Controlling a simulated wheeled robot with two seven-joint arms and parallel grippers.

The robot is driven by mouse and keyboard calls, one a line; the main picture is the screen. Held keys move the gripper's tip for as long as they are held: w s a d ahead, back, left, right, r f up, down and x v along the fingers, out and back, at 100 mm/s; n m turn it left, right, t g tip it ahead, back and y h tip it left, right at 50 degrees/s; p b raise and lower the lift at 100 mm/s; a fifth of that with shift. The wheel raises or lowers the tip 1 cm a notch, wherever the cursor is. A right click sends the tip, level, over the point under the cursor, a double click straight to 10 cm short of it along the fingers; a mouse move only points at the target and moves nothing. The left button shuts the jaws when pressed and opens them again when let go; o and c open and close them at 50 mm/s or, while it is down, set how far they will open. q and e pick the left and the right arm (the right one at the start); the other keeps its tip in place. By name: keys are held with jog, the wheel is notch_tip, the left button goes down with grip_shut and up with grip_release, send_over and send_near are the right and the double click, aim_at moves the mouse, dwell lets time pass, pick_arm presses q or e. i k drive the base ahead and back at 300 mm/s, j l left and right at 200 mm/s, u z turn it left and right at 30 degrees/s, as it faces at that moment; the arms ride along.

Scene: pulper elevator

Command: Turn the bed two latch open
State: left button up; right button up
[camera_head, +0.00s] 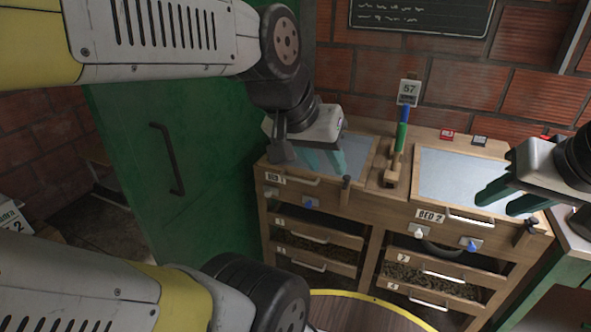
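The bed two unit carries a "BED 2" label (430,216) on the right half of the wooden bench. A small dark latch-like piece (527,229) stands at its right front corner. A white knob (418,233) and a blue knob (472,245) sit on plates below the label. My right gripper (495,204) is above the right part of the bed two top, its teal fingers apart and empty, left of and above the dark piece. My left gripper (326,168) is over the bed one top, its teal fingers seeming apart, with nothing seen between them.
The bed one top (357,150) has a similar dark piece (346,181) at its front corner. A stand with blue and green parts (402,135) rises between the beds. A green door (180,180) is at left. A round wooden top (365,314) lies in front.

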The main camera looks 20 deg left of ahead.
aim_at(532, 220)
jog(key=k+z, duration=0.1)
jog(key=z, duration=0.9)
jog(key=i+j+u, duration=0.15)
jog(key=i+u, duration=0.15)
jog(key=i+j, duration=0.15)
